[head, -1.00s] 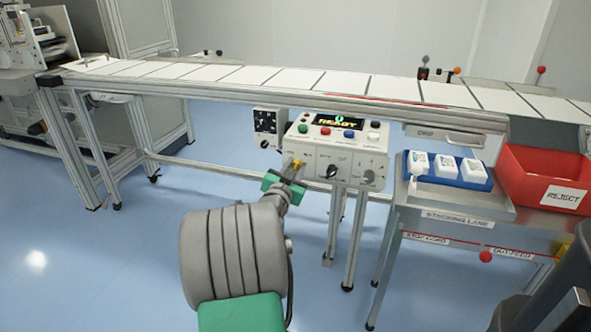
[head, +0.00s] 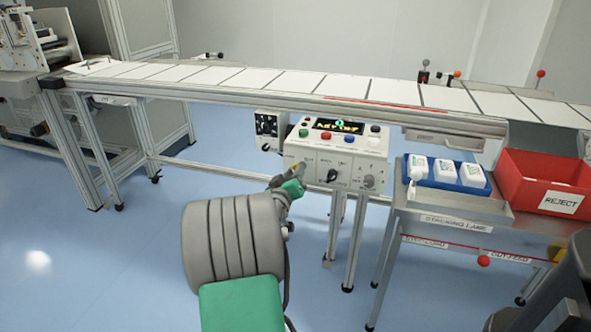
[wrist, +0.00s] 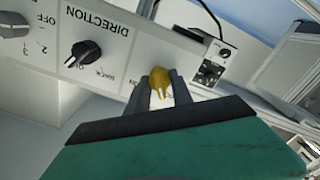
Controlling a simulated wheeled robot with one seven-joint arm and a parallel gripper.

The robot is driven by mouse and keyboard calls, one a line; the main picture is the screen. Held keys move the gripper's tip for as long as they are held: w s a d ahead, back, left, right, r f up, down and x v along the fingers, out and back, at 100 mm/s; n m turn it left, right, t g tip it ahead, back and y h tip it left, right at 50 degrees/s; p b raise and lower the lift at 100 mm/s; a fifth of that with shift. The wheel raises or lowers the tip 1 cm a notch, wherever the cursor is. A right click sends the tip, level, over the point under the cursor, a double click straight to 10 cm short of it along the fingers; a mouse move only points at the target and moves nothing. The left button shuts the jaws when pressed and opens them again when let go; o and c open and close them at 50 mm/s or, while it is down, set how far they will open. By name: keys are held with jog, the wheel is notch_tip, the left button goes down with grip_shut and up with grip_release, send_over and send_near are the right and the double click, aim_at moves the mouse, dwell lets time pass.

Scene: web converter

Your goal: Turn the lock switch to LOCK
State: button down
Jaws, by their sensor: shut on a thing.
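The lock switch, a yellow knob (wrist: 159,80), sits on the front of the white control box (head: 352,166), at its left end. My gripper (wrist: 161,88) is shut on the knob, with one dark finger on each side of it. In the head view my gripper (head: 296,172) reaches the lower left of the box, and the knob is mostly hidden. The wrist view sees the panel tilted, and the fingers and palm cover the writing around the knob, so I cannot read its position.
A black DIRECTION knob (wrist: 86,53) is beside the yellow one, and a grey knob (head: 369,181) is farther right. Several coloured buttons and a lit display (head: 338,125) are above. A small dial box (head: 267,124) is close on the left. The conveyor (head: 250,77) runs behind.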

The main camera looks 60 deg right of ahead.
jog(key=shift+n+p, duration=0.3)
jog(key=shift+n, duration=0.6)
jog(key=c, duration=1.1)
grip_release()
jog(key=shift+c, duration=0.2)
jog(key=s+a, duration=0.1)
jog(key=a, duration=0.6)
jog(key=shift+a, duration=0.35)
jog(key=shift+s, duration=0.1)
